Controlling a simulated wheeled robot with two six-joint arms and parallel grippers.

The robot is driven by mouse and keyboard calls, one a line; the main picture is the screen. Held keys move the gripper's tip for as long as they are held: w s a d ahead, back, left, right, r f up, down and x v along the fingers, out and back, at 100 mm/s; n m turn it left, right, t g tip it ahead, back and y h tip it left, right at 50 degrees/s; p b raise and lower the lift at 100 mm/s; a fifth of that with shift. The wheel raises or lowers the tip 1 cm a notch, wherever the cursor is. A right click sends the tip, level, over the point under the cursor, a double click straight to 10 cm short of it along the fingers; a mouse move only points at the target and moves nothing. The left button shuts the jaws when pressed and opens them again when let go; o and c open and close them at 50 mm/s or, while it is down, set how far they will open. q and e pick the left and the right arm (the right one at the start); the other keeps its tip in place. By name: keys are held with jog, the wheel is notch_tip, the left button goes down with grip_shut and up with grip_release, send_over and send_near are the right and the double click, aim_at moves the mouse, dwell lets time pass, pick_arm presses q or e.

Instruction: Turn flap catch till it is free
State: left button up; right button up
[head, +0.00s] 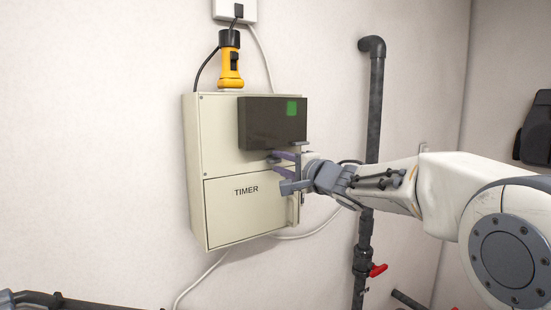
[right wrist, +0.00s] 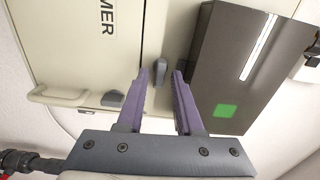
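A cream box (head: 228,160) hangs on the wall, its lower flap (head: 235,212) marked TIMER and lying closed. In the right wrist view, a small grey catch (right wrist: 159,72) sits by the seam between the flap (right wrist: 75,40) and the upper panel. Its long side runs roughly along the seam. My right gripper (head: 281,171) is at the right side of the box front, by the seam. In the wrist view its purple fingers (right wrist: 160,75) are open on either side of the catch, with gaps showing. The catch is not made out in the head view. My left gripper is not in view.
A dark box with a green square (head: 272,121) juts out just above my right gripper. A yellow torch (head: 230,62) stands on the cream box. A pale handle (right wrist: 57,96) and another grey piece (right wrist: 113,99) are on the flap. A dark pipe with a red valve (head: 377,270) runs at the right.

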jog(key=v, duration=0.6)
dwell(0.5)
